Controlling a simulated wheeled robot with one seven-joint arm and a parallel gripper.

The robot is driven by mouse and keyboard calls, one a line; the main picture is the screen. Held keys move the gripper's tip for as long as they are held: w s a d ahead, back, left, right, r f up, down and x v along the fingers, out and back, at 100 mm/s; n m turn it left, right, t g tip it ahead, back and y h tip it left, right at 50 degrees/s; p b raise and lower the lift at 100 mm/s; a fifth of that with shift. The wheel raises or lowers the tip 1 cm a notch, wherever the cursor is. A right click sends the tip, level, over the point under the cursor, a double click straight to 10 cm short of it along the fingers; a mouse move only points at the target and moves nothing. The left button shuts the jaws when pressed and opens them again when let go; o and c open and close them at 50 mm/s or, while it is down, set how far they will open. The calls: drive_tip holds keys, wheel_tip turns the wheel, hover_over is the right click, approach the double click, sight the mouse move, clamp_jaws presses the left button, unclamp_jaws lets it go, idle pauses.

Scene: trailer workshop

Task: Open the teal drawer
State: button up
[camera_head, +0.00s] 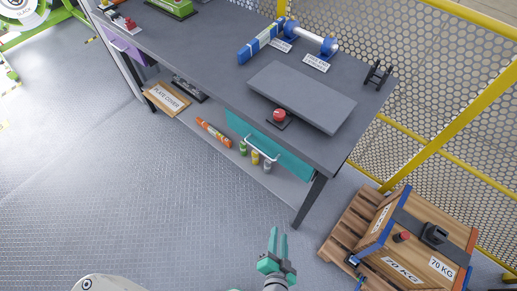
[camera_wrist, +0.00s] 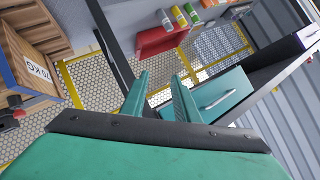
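The teal drawer (camera_head: 292,161) sits under the right part of the grey workbench top, and its front looks flush and shut. A pale bar handle (camera_head: 262,149) runs along its front. My gripper (camera_head: 278,235) has teal fingers and stands over the floor, in front of the bench and apart from the drawer. The fingers are spread with an empty gap between them. In the wrist view the gripper (camera_wrist: 161,76) points past the drawer (camera_wrist: 230,82), whose handle (camera_wrist: 219,100) is right of the fingers and not touched.
The workbench (camera_head: 215,70) has a leg (camera_head: 309,200) just right of the drawer. A 70 kg crate (camera_head: 420,235) on a pallet (camera_head: 345,232) stands at right. Floor at left is clear.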

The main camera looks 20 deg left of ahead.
drive_tip(key=w+a+m+y, duration=0.1)
drive_tip(key=w+a+y, duration=0.4)
drive_tip(key=w, duration=0.4)
drive_tip(key=y, duration=0.6)
approach(258, 149)
drive_tip(key=f, duration=0.1)
drive_tip(key=shift+t, duration=0.3)
drive_tip(key=x, duration=1)
drive_tip(key=shift+a, duration=0.2)
drive_tip(key=shift+c, duration=0.3)
clamp_jaws()
